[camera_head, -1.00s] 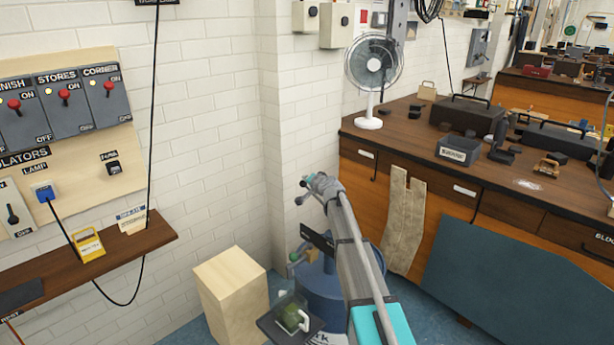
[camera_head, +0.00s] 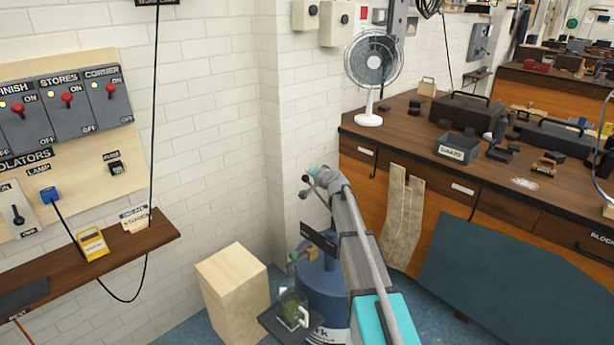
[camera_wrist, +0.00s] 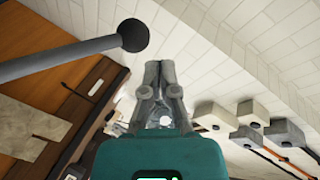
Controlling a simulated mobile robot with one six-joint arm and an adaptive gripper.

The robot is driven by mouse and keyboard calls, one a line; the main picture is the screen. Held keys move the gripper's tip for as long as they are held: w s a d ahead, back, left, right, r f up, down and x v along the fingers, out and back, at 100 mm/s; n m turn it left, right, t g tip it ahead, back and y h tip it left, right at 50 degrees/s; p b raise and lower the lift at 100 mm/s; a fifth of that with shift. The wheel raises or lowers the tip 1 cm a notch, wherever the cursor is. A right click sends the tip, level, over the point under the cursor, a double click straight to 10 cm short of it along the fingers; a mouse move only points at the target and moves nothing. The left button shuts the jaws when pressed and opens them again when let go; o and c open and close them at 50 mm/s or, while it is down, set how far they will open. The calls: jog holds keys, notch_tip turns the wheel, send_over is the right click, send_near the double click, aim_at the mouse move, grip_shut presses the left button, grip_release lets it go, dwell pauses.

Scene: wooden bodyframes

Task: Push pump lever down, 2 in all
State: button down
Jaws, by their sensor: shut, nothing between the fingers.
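The pump lever is a dark rod with a round black knob. In the wrist view its knob (camera_wrist: 135,35) is close by, to the left of my fingertips, and its rod runs off to the left edge.
A pale wooden block (camera_head: 234,293) stands left of the drum. A small dark tray (camera_head: 275,326) with a green item is in front. A workbench (camera_head: 520,205) with a white fan (camera_head: 370,75) is at right, a wall shelf (camera_head: 120,245) at left.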

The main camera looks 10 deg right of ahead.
aim_at(315, 190)
dwell(0.3)
jog(key=shift+s+d+r+p, duration=0.25)
jog(key=shift+s+r+p, duration=0.1)
jog(key=shift+r+p, duration=0.4)
jog(key=shift+s+d+r+p, duration=0.25)
jog(key=shift+s+r+p, duration=0.05)
jog(key=shift+r+p, duration=0.4)
jog(key=shift+s+d+r+p, duration=0.25)
jog(key=shift+s+r+p, duration=0.1)
jog(key=shift+r+p, duration=0.4)
jog(key=s+a+f+n+g, duration=0.3)
jog(key=s+f+g, duration=0.1)
jog(key=s, duration=0.6)
jog(key=s+a+f+n+g, duration=0.3)
jog(key=s+f, duration=0.1)
jog(key=s, duration=0.6)
jog(key=s+d+f+g+h, duration=0.1)
jog(key=s+g, duration=0.1)
jog(key=s, duration=0.6)
jog(key=s+d+f+n+g+h+p, duration=0.1)
jog(key=s+d+g+h, duration=0.1)
jog(key=s, duration=0.6)
jog(key=s+d+f+g+h, duration=0.1)
jog(key=s+g, duration=0.2)
jog(key=s, duration=0.5)
jog(key=shift+d+f+n+h+p, duration=0.2)
jog(key=shift+f+n+h+p, duration=0.1)
jog(key=shift+n+p, duration=0.1)
